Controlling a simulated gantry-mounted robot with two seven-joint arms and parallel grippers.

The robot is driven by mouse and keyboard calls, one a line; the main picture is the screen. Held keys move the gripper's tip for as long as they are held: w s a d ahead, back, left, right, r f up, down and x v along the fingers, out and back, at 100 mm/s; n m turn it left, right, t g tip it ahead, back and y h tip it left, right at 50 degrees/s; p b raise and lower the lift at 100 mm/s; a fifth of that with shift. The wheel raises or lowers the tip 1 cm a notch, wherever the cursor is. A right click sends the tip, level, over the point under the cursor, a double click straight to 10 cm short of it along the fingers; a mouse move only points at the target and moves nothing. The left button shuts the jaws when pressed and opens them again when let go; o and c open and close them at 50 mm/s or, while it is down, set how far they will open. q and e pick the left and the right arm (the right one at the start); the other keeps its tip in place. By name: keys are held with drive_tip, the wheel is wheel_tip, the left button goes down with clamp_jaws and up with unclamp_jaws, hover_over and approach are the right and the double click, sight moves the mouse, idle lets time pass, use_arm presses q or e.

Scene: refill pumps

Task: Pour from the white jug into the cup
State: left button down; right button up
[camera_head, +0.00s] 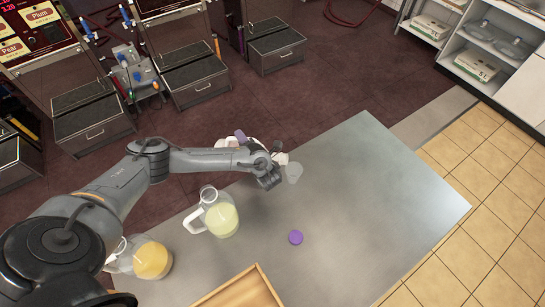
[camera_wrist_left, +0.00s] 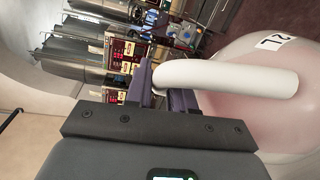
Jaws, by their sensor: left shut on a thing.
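The white jug (camera_wrist_left: 235,105) has a white handle, a "2L" mark and a pinkish body in the left wrist view. My left gripper (camera_wrist_left: 160,88) is shut on its handle, with a purple finger on each side. In the head view white parts of the jug (camera_head: 281,158) show behind my left arm, above the table's far edge; my arm hides most of it. I cannot tell its tilt or whether liquid leaves it. A small round purple thing (camera_head: 295,237) stands on the table; I cannot tell whether it is the cup. My right gripper is not in view.
A jug of pale yellow liquid (camera_head: 222,219) and a jug of orange liquid (camera_head: 152,260) stand on the grey table (camera_head: 390,210). A wooden tray (camera_head: 242,290) lies at the front edge. The table's right side is clear. Dispensers and shelves stand beyond.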

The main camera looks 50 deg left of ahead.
use_arm(q)
drive_tip(key=shift+r, duration=0.15)
drive_tip(key=shift+w+d+r+p, duration=0.1)
drive_tip(key=shift+w+d+p, duration=0.2)
drive_tip(key=shift+p, duration=0.5)
drive_tip(key=shift+d+m+y+p, duration=0.25)
drive_tip(key=shift+m+y+p, duration=0.05)
drive_tip(key=shift+p, duration=0.15)
drive_tip(key=shift+w+d+r+m+y+p, duration=0.35)
drive_tip(key=shift+r+p, duration=0.25)
drive_tip(key=shift+p, duration=0.75)
drive_tip(key=shift+s, duration=0.1)
drive_tip(key=shift+d+r+p, duration=0.2)
drive_tip(key=shift+r+p, duration=0.15)
drive_tip(key=shift+p, duration=0.4)
idle(1.5)
